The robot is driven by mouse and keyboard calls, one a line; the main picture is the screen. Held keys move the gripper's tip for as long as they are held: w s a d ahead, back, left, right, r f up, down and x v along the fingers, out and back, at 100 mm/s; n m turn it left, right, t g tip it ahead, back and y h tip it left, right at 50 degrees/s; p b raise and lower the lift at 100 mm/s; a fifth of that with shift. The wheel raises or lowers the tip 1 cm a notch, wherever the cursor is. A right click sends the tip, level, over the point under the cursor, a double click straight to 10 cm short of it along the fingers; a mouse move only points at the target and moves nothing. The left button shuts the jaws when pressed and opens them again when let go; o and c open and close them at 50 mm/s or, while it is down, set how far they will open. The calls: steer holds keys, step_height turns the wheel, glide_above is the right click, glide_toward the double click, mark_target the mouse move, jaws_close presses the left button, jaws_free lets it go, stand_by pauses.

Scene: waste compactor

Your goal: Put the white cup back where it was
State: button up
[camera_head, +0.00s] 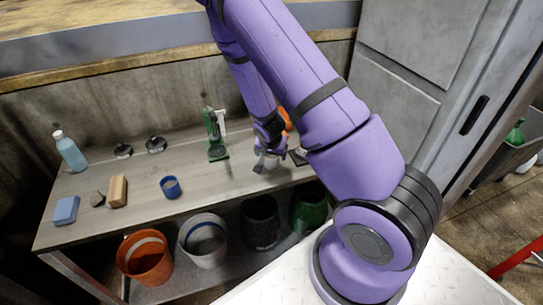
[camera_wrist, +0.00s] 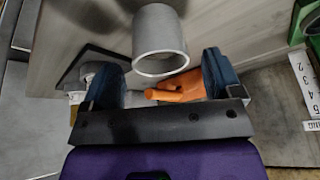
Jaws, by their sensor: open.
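The white cup (camera_wrist: 160,32), a pale grey-white cylinder, shows at the top middle of the wrist view with its round rim toward the camera. In the head view a small pale patch (camera_head: 259,168) at my gripper may be the cup, mostly hidden. My gripper (camera_wrist: 160,80) is open, with one dark blue finger on each side below the cup's rim in the wrist view. The fingers do not visibly press on the cup. In the head view my gripper (camera_head: 270,160) is low over the right part of the workbench (camera_head: 140,205).
An orange object (camera_wrist: 180,88) lies close behind the fingers. A dark plate (camera_head: 298,156) is right of my gripper, and a green stand (camera_head: 214,135) is left. A blue cup (camera_head: 171,187), blocks and a bottle (camera_head: 69,151) stand farther left. Bins (camera_head: 145,258) sit below.

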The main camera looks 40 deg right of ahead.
steer(key=s+a+r+n+y, duration=0.1)
steer(key=s+a+r, duration=0.2)
steer(key=r, duration=0.7)
steer(key=s+a+r+n+t+y, duration=0.1)
steer(key=s+a+r+n, duration=0.1)
steer(key=r, duration=0.8)
steer(key=s+a+r+n+y, duration=0.1)
steer(key=s+a+r, duration=0.2)
steer(key=r, duration=0.7)
steer(key=s+a+r+n, duration=0.2)
steer(key=s+r, duration=0.5)
steer(key=s, duration=0.1)
steer(key=s+a+r+n, duration=0.2)
steer(key=s+r+n, duration=0.1)
steer(key=s+r, duration=0.4)
steer(key=shift+s+n+t, duration=0.3)
steer(key=shift+s+t, duration=0.1)
steer(key=shift+s, duration=0.85)
